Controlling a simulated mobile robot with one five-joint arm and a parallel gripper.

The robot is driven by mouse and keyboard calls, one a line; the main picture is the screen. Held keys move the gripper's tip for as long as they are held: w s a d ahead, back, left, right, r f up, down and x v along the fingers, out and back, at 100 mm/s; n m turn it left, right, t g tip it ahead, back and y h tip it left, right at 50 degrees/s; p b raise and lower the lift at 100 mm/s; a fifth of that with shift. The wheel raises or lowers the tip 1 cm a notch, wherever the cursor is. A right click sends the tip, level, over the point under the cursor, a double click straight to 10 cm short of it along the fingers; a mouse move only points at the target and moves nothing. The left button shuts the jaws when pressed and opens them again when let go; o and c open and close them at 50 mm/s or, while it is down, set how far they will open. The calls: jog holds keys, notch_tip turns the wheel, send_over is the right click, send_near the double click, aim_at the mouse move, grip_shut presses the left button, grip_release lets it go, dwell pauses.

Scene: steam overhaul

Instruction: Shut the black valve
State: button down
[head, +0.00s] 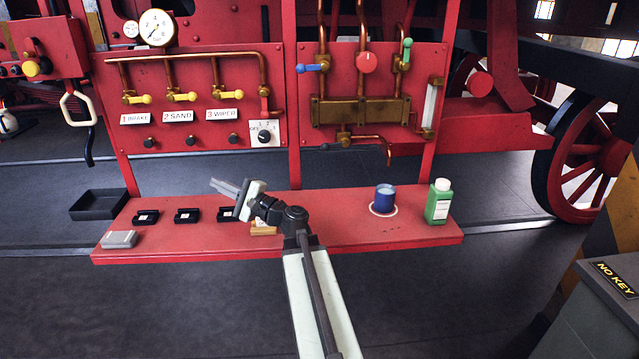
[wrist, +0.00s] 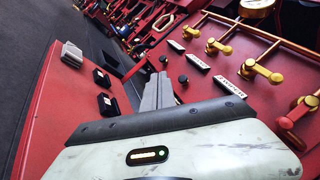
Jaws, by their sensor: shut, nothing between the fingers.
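On the red left panel, a black round knob (head: 264,135) sits on a white plate under a copper pipe; it is the most valve-like black part I see. Smaller black knobs (head: 191,141) sit in a row below labels. The valve handles in sight are yellow (head: 182,96), blue (head: 311,68), red (head: 366,63) and green (head: 407,50). My gripper (head: 226,187) is shut and empty, pointing left above the red shelf, below the panel and apart from the knobs. In the wrist view, its fingers (wrist: 158,92) lie together near a small black knob (wrist: 182,80).
The red shelf (head: 350,238) holds small black trays (head: 187,215), a grey box (head: 119,239), a blue mug (head: 384,199) and a green bottle (head: 438,203). A black bin (head: 98,205) is at left. A grey cabinet (head: 610,300) stands at front right. Floor in front is clear.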

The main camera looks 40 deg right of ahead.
jog(key=s+d+f+m+t+h+b, duration=0.2)
jog(key=s+d+m+h, duration=0.25)
jog(key=d, duration=0.65)
jog(key=s+d+f+m+t+h+b, duration=0.1)
jog(key=s+d+m+h+b, duration=0.3)
jog(key=d, duration=0.6)
jog(key=m+h, duration=0.2)
jog(key=h, duration=0.3)
send_near(335, 145)
notch_tip(335, 145, down, 3)
jog(key=a, duration=0.2)
jog(key=p+x, duration=0.3)
jog(key=x, duration=0.5)
jog(key=shift+w+d, duration=0.2)
jog(key=shift+d, duration=0.1)
